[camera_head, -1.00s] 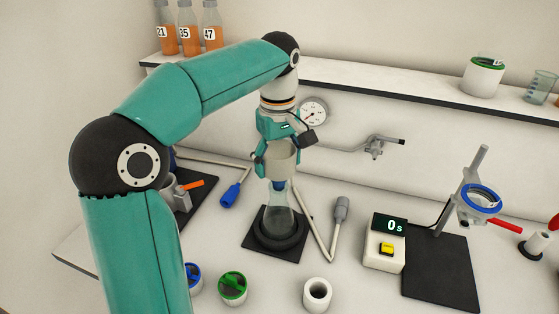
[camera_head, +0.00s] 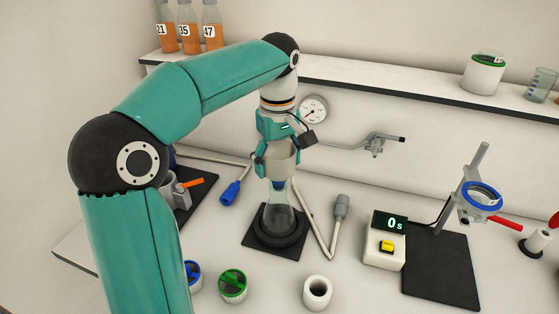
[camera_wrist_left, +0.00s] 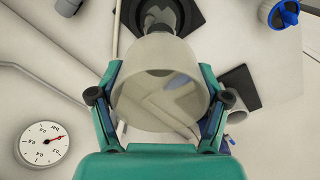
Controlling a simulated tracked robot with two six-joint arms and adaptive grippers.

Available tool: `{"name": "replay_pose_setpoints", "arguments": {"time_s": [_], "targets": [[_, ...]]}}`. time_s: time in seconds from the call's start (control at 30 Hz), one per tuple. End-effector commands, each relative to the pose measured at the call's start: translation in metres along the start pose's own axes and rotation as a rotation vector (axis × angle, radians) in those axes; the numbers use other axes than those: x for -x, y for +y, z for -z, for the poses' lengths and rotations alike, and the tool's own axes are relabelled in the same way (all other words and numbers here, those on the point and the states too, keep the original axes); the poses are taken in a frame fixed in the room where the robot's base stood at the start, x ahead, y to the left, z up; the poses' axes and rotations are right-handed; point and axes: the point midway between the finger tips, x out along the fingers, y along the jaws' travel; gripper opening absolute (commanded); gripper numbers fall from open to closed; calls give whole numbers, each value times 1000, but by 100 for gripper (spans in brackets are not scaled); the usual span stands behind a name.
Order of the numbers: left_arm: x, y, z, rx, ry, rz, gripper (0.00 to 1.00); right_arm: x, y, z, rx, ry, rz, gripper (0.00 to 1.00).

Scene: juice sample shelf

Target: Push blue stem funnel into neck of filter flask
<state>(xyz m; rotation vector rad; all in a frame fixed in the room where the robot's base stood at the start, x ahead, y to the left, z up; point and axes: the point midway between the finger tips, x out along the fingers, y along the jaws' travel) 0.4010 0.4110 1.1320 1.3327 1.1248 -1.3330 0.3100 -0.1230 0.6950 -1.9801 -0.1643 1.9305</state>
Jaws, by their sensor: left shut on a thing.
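My left gripper (camera_head: 275,168) is shut on the pale funnel (camera_head: 281,158), with one finger on each side of its cup. The funnel stands upright above the filter flask (camera_head: 279,212), and its blue stem (camera_head: 279,185) is at the flask's neck. I cannot tell how deep the stem sits. The clear flask stands in a black ring holder on a dark square mat. In the left wrist view, the funnel (camera_wrist_left: 160,85) fills the space between the two fingers, and its opening faces the camera. My right gripper is not in view.
A hose with a blue end (camera_head: 231,193) lies left of the flask, and a grey-ended hose (camera_head: 341,207) lies right. A timer (camera_head: 385,242) and ring stand (camera_head: 477,190) are farther right. A white cup (camera_head: 317,292) and a green-rimmed container (camera_head: 232,286) stand in front.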

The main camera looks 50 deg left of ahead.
Motion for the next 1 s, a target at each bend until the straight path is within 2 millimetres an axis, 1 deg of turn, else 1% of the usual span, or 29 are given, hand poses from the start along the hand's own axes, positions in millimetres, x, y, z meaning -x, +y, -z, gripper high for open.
{"name": "replay_pose_setpoints", "arguments": {"time_s": [0.7,1.0], "targets": [[-17,0,0,1,0,1,39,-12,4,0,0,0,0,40],[-20,-1,0,0,-3,6,40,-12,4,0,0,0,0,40]]}}
